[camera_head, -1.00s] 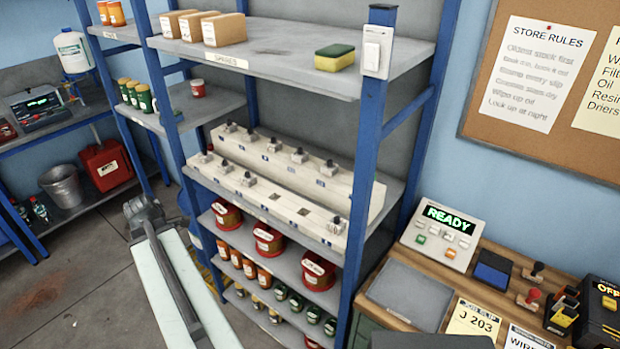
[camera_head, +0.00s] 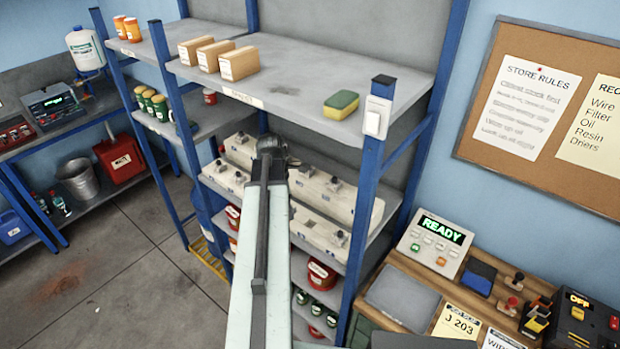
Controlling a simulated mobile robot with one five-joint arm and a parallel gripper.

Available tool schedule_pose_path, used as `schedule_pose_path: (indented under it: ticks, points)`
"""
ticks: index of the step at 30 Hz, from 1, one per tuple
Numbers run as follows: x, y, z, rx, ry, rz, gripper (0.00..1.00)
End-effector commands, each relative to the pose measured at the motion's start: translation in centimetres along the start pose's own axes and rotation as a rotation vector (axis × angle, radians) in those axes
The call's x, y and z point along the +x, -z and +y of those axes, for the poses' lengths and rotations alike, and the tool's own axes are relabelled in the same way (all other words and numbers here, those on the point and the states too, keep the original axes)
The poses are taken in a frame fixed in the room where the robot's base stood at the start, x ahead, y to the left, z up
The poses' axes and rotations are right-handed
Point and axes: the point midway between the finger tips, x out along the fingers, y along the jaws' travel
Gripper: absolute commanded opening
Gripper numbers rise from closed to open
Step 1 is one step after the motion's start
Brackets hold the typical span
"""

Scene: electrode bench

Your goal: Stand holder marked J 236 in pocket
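A cream two-step rack (camera_head: 366,216) stands on the middle shelf, with several small grey holders in its pockets. One holder (camera_head: 336,184) is at the right of the back row and another (camera_head: 338,238) at the right of the front row. Others, such as this holder (camera_head: 240,178), are at the left. Marks on the holders are too small to read, so I cannot tell which is J 236. My gripper (camera_head: 270,150) is in front of the rack, and my arm hides its middle. Whether the gripper is open or holds anything does not show.
Blue shelf posts (camera_head: 367,190) and the upper shelf (camera_head: 290,100), with boxes (camera_head: 240,63) and a sponge (camera_head: 341,104), frame the rack. Red tubs (camera_head: 321,275) sit below. At right, a bench holds a READY panel (camera_head: 436,243) and a J 203 slip (camera_head: 458,322).

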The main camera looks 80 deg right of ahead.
Motion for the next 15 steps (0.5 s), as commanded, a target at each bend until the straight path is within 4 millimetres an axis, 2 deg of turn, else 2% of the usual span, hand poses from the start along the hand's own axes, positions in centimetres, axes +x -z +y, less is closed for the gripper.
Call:
schedule_pose_path:
  ticks: [1,3,6,9,15]
  points:
    - [-1.7,-2.7,0.0,0.029,0.004,0.000,0.00]
    - [-2.2,-5.1,-0.3,0.055,0.008,0.000,0.00]
    - [-2.5,-7.2,-0.6,0.078,0.012,0.000,0.00]
    - [-2.4,-8.1,-0.8,0.087,0.013,0.000,0.00]
    - [-2.0,-8.0,-0.8,0.087,0.013,0.000,0.00]
